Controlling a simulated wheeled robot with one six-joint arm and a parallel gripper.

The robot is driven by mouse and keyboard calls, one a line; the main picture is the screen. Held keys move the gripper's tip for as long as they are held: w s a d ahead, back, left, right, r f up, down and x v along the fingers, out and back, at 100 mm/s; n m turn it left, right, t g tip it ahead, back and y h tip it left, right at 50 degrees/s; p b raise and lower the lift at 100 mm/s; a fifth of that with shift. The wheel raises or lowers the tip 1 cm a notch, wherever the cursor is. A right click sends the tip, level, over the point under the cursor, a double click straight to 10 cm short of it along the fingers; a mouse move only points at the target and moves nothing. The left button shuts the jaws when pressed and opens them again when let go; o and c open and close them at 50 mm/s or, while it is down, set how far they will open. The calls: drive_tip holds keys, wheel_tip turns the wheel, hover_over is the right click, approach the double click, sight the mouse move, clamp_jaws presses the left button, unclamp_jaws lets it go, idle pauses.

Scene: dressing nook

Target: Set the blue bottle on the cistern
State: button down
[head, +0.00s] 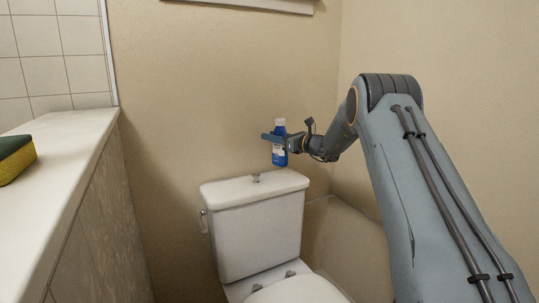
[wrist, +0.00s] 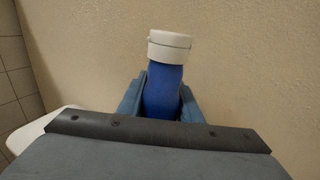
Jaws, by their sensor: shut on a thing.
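The blue bottle (head: 279,155) has a white cap and a pale label, and stands upright in my gripper (head: 275,138). In the head view the gripper is shut on its upper part, with the bottle just above the right part of the white cistern lid (head: 235,192). A small gap seems to show between bottle and lid, but I cannot be sure. In the wrist view the bottle (wrist: 163,90) sits between both fingers, its cap above them; its lower part is hidden.
A flush knob (head: 256,178) stands on the middle of the lid. The toilet bowl (head: 298,290) is below in front. The wall is close behind the cistern. A green and yellow sponge (head: 15,158) lies on the ledge (head: 62,150) at left. The lid's left part is clear.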

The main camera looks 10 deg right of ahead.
sight(280, 157)
drive_tip(key=shift+f, duration=2.35)
drive_tip(key=shift+f, duration=0.2)
drive_tip(key=c, duration=1.3)
unclamp_jaws()
drive_tip(key=shift+r, duration=0.1)
